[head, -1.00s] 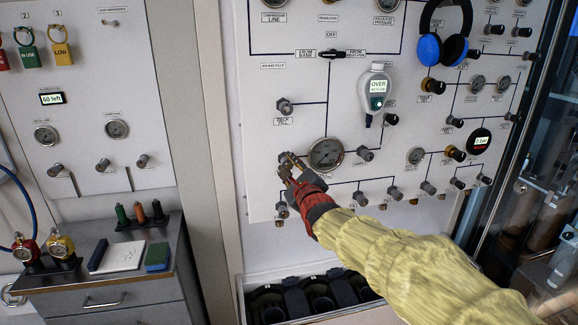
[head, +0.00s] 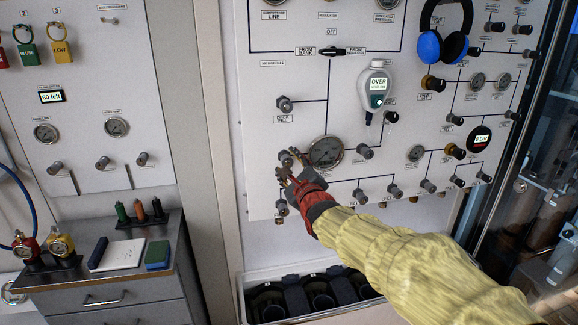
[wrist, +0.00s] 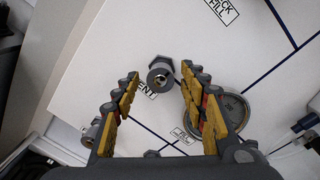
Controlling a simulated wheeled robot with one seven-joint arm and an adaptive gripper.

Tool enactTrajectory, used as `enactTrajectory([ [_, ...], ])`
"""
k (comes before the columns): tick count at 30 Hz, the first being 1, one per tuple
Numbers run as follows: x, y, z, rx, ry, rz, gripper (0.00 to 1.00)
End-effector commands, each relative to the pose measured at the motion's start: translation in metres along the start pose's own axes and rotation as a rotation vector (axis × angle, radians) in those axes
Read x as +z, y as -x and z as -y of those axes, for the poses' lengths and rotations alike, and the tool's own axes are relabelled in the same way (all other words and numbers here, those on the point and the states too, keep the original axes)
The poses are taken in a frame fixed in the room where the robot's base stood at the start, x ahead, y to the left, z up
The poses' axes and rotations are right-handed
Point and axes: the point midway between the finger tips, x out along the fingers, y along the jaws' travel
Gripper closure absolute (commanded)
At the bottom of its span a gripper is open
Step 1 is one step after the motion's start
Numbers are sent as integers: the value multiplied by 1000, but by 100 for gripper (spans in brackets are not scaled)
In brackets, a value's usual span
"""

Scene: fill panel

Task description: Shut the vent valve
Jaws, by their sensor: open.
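The vent valve is a grey metal knob (wrist: 160,77) at the panel's lower left, with a partly hidden label ending in "ENT" beside it. In the head view the knob (head: 285,158) shows just above my fingertips. My gripper (head: 286,174) is open and empty in front of the panel. In the wrist view the knob lies between the two finger ends of my gripper (wrist: 160,90), nearer the right one, with a gap on both sides. I cannot tell how far the fingertips are from the panel.
A round gauge (head: 325,151) sits close right of the knob, partly behind the right finger in the wrist view (wrist: 232,108). Another valve (head: 285,104) is above and one (head: 281,207) below. A bin (head: 245,290) stands under the panel.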

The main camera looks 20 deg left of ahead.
Motion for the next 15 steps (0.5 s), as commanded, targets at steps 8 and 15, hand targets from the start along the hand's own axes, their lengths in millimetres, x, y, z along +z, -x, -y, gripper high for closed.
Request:
enactTrajectory([
  [8,1,30,1,-2,0,2,57],
  [15,0,75,0,0,0,-1,57],
])
